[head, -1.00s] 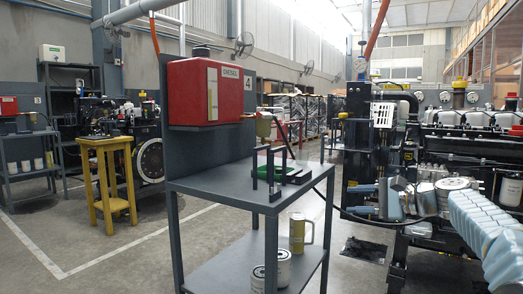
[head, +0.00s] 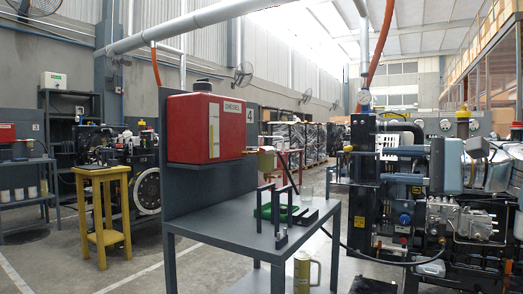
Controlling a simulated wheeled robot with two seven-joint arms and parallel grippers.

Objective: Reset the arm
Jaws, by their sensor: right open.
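My left gripper is not in view.
A grey table (head: 225,222) holds a black upright frame (head: 278,200) and a green item (head: 264,212). A red diesel tank (head: 207,128) stands behind. A beige jug (head: 301,270) is below. A yellow stool (head: 98,215) stands left, with bare floor between.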

